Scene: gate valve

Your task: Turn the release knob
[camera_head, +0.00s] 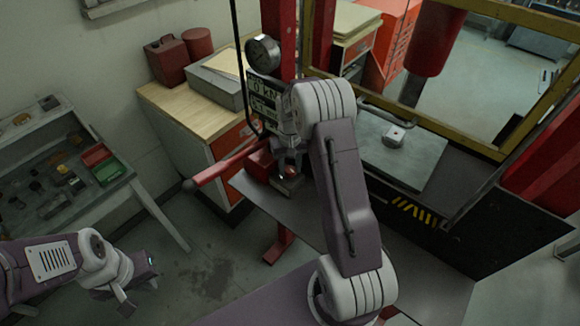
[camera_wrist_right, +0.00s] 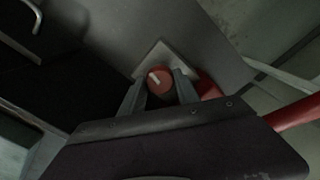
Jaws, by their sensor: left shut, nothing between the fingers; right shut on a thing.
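The release knob (camera_wrist_right: 159,81) is a round red knob with a pale pointer mark, on a light square plate in the right wrist view. My right gripper (camera_wrist_right: 160,90) is shut on the knob, one finger on each side of it. In the head view the red knob (camera_head: 291,173) shows small beside my right gripper (camera_head: 291,168), below the gauge, with part of the area hidden by my right arm. My left gripper (camera_head: 138,292) hangs at the lower left, away from the press, shut and empty.
A round pressure gauge (camera_head: 263,52) and a digital display (camera_head: 264,97) sit on the red press post. A red lever (camera_head: 226,169) sticks out to the left. A yellow frame (camera_head: 432,127) stands at the right. A workbench (camera_head: 205,101) and a tool table (camera_head: 75,165) stand at the left.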

